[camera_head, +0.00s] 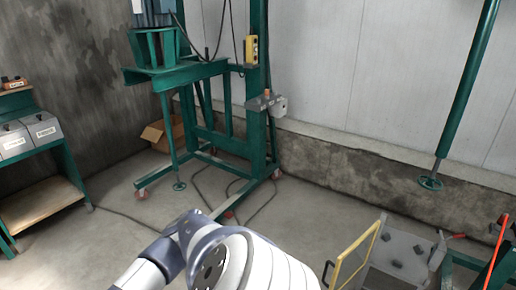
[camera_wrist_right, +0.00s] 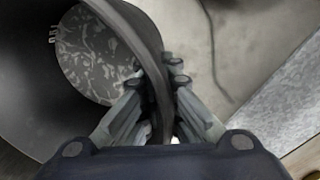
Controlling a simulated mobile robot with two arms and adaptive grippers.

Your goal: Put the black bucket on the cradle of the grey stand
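The black bucket (camera_wrist_right: 32,95) fills the left of the right wrist view. I look into its dark inside, and a mottled grey patch shows at its bottom. My right gripper (camera_wrist_right: 160,82) has one finger on each side of the bucket's rim and is shut on it. The bucket's outer side and its underside are hidden. In the head view my pale arm covers the bottom middle, and neither gripper shows there. I cannot make out the grey stand or its cradle for sure in either view.
A green frame on castors (camera_head: 258,140) stands at the back, with a cardboard box (camera_head: 155,136) behind it. A green bench (camera_head: 60,165) is at the left. A grey unit (camera_head: 400,255) with a yellow frame (camera_head: 352,256) is at lower right. Cables lie on the open concrete floor.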

